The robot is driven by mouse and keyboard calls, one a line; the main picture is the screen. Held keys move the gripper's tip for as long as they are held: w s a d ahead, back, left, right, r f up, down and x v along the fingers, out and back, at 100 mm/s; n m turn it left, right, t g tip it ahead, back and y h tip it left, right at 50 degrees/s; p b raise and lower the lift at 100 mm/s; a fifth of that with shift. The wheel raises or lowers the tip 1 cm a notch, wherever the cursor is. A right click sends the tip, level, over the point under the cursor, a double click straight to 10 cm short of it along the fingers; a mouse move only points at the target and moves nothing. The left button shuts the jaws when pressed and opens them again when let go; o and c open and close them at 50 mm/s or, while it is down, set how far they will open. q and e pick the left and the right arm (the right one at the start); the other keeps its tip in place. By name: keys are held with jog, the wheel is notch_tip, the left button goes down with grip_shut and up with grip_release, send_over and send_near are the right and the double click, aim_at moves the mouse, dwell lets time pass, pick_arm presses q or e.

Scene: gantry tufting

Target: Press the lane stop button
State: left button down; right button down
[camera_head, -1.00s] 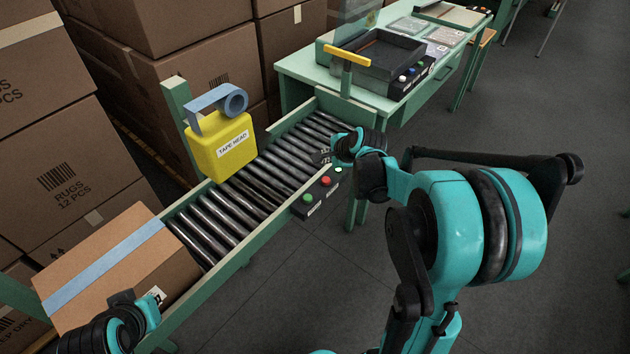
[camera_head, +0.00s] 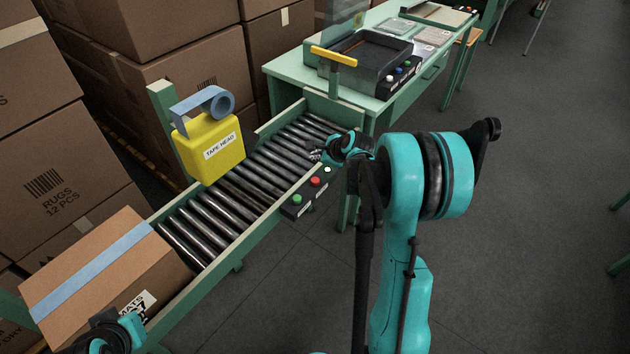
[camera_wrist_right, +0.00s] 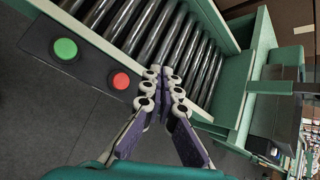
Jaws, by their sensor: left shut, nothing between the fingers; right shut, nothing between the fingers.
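The lane's dark button box (camera_head: 306,194) is on the conveyor's near side rail. It carries a green button (camera_head: 297,199), a red button (camera_head: 315,182) and a small pale button (camera_head: 327,169); its labels are too small to read. My right gripper (camera_head: 317,155) is shut and empty, over the rail and roller edge just beyond the pale button. In the right wrist view its fingertips (camera_wrist_right: 162,78) are to the right of the red button (camera_wrist_right: 121,81), apart from it; the green button (camera_wrist_right: 65,49) is further left. The pale button is hidden there. My left gripper (camera_head: 118,334) is shut by the carton, partly cut off.
A taped carton (camera_head: 100,275) sits at the conveyor's near end. A yellow tape head (camera_head: 209,148) stands over the rollers (camera_head: 245,185). A green table (camera_head: 290,72) with a second button panel (camera_head: 403,76) is behind. Floor on the right is clear.

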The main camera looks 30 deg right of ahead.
aim_at(316, 182)
notch_tip(316, 182, down, 8)
jog(key=b, duration=0.5)
jog(key=shift+f+b, duration=0.1)
jog(key=shift+b, duration=0.3)
jog(key=shift+f, duration=0.1)
dwell(0.8)
jog(key=shift+f+b, duration=0.3)
jog(key=shift+b, duration=0.1)
jog(key=shift+f+b, duration=0.45)
jog(key=shift+f, duration=0.1)
dwell(0.5)
jog(key=shift+r, duration=0.2)
jog(key=shift+r+p, duration=0.7)
jog(key=shift+r, duration=0.1)
